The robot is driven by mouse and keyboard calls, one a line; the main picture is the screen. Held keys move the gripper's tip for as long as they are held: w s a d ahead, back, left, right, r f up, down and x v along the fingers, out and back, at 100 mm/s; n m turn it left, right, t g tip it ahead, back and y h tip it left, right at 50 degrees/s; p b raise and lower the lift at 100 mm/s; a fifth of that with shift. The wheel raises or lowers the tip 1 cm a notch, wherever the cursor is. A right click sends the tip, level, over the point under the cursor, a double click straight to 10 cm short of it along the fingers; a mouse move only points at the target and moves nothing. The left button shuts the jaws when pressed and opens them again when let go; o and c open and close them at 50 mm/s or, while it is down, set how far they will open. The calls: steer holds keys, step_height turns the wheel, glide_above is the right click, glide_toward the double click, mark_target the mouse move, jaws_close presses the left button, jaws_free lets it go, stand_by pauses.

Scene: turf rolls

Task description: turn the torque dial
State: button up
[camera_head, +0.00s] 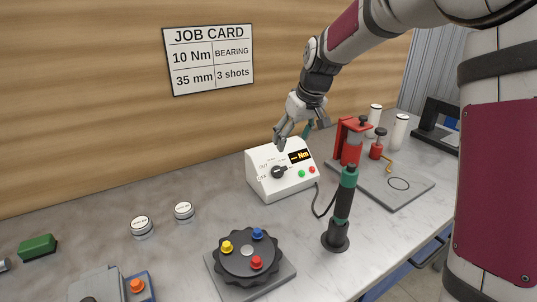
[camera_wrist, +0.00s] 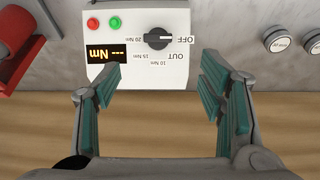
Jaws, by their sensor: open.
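The torque dial (camera_head: 278,172) is a black knob with a white mark on the white control box (camera_head: 268,190). In the wrist view the dial (camera_wrist: 158,39) shows upside down, its mark towards OFF, beside the labels OUT, 10 Nm, 15 Nm and 20 Nm. The display (camera_wrist: 104,53) reads dashes and Nm. My gripper (camera_head: 294,137) is above and behind the box. In the wrist view my gripper (camera_wrist: 163,80) is open and empty, its teal-padded fingers apart, with the dial beyond the gap between them and not touched.
A black and green screwdriver (camera_head: 343,205) stands in front of the box, with a cable. A red press (camera_head: 350,142) stands on a grey plate at right. A black turntable (camera_head: 247,272) with coloured knobs is in front. Two round tins (camera_head: 141,226) lie left. A job card (camera_head: 208,60) reads 10 Nm.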

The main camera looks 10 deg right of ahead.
mark_target(281, 169)
steer(key=x, duration=0.9)
steer(key=w+x, duration=0.1)
steer(key=x, duration=0.4)
steer(key=shift+w+f+p, duration=0.1)
steer(key=shift+p, duration=0.2)
steer(key=c, duration=1.2)
